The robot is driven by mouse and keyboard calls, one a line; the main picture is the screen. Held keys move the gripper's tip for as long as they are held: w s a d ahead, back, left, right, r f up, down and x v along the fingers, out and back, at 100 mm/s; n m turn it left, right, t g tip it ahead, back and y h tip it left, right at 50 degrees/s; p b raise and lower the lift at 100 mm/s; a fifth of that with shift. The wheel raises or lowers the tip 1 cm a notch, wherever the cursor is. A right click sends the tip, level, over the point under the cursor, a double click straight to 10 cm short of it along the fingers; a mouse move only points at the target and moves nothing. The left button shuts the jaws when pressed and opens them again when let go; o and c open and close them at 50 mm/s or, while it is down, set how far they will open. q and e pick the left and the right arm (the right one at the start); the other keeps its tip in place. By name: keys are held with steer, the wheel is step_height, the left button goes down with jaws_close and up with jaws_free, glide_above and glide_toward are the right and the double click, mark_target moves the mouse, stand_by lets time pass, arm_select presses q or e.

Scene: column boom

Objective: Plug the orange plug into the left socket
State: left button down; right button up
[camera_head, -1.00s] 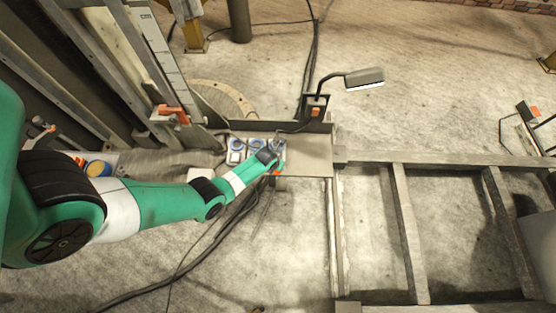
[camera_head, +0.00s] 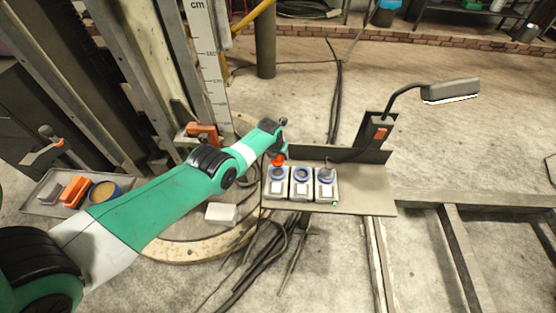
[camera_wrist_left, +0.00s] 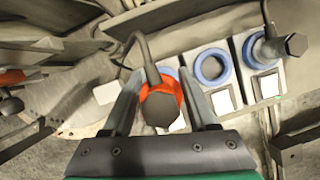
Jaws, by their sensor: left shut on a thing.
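My left gripper (camera_head: 279,152) is shut on the orange plug (camera_head: 278,160). In the left wrist view the plug (camera_wrist_left: 161,98) sits between the two fingers (camera_wrist_left: 162,90), with its dark cable arching up behind it. The left socket (camera_head: 278,174) is a white box with a blue ring, at the left end of a row of three. The plug is at the back of this socket in the head view and partly covers it in the wrist view (camera_wrist_left: 169,72). I cannot tell whether they touch. My right gripper is not in view.
The middle socket (camera_head: 301,176) is empty. The right socket (camera_head: 326,190) holds a dark plug (camera_wrist_left: 291,45). A desk lamp (camera_head: 450,91) stands behind the shelf (camera_head: 365,201). A tray (camera_head: 45,193) with orange items lies at left. Cables hang below the shelf.

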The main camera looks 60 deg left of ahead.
mark_target(278, 170)
arm_select(q)
steer(key=shift+w+f+b, duration=0.1)
steer(key=shift+f+b, duration=0.4)
steer(key=shift+f, duration=0.05)
step_height(278, 170, down, 3)
steer(key=b, duration=0.3)
steer(key=shift+f, duration=0.15)
steer(key=shift+f+b, duration=1.05)
steer(key=shift+b, duration=0.2)
stand_by(0.6)
steer(key=shift+s+d+f+b, duration=0.15)
steer(key=shift+s+f+b, duration=0.4)
steer(key=shift+f, duration=0.3)
steer(key=shift+c, duration=0.8)
jaws_free()
steer(key=shift+f, duration=0.1)
steer(key=shift+o, duration=0.2)
steer(key=r+p, duration=0.2)
steer(key=p, duration=0.1)
steer(key=r+p, duration=0.1)
steer(key=p, duration=0.1)
steer(key=shift+w+r, duration=0.3)
steer(key=shift+r, duration=0.1)
steer(key=p+v, duration=1)
steer(key=p, duration=0.4)
